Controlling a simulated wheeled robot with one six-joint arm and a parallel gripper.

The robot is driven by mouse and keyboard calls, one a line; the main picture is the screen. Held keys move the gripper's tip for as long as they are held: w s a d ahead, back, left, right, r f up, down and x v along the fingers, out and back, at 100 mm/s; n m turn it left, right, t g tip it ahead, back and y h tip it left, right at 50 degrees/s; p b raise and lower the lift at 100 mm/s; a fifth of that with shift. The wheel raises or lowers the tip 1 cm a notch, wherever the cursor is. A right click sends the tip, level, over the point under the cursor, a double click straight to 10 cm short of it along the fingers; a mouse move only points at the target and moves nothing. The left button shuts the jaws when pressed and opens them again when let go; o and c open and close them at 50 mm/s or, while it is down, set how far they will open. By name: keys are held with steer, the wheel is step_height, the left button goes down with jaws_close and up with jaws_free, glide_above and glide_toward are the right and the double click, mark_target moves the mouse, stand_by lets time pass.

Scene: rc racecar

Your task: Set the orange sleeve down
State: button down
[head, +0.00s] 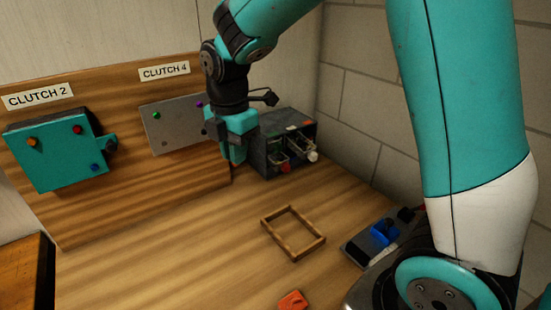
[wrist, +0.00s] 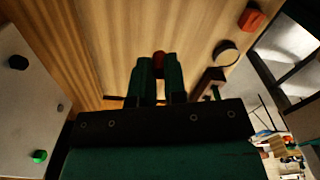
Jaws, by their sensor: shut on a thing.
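My gripper (head: 238,152) is beside the grey Clutch 4 panel, in front of the wooden board, just left of the dark box. In the wrist view my gripper (wrist: 159,68) is shut on a small reddish piece, which looks to be the orange sleeve (wrist: 159,58); only its end shows between the fingertips. In the head view the held piece is hidden by the fingers. A separate orange object (head: 293,300) lies at the front edge of the head view, partly cut off.
The grey Clutch 4 panel (head: 172,124) and teal Clutch 2 panel (head: 58,155) are on the board. The dark box (head: 268,160) has red and pale knobs. An empty wooden frame (head: 293,233) lies on the table. A blue part (head: 384,232) is at right. The table's middle left is clear.

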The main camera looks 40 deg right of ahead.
steer(key=w+d+r+m+p, duration=0.15)
steer(key=w+d+r, duration=0.35)
steer(key=w+d, duration=0.55)
step_height(320, 180, up, 3)
steer(key=m+p, duration=0.1)
steer(key=m, duration=0.1)
glide_above(300, 139)
steer(key=s+a, duration=0.2)
steer(key=s, duration=0.1)
steer(key=f+p, duration=0.2)
steer(key=f, duration=0.7)
steer(key=f+p, duration=0.3)
steer(key=f, duration=0.7)
steer(key=shift+w+a+f, duration=0.1)
steer(key=shift+a+f, duration=0.1)
steer(key=shift+f, duration=0.05)
steer(key=shift+f, duration=0.2)
steer(key=c, duration=1.4)
jaws_free()
steer(key=shift+r, duration=0.1)
steer(key=shift+c, duration=0.2)
steer(key=shift+r, duration=0.1)
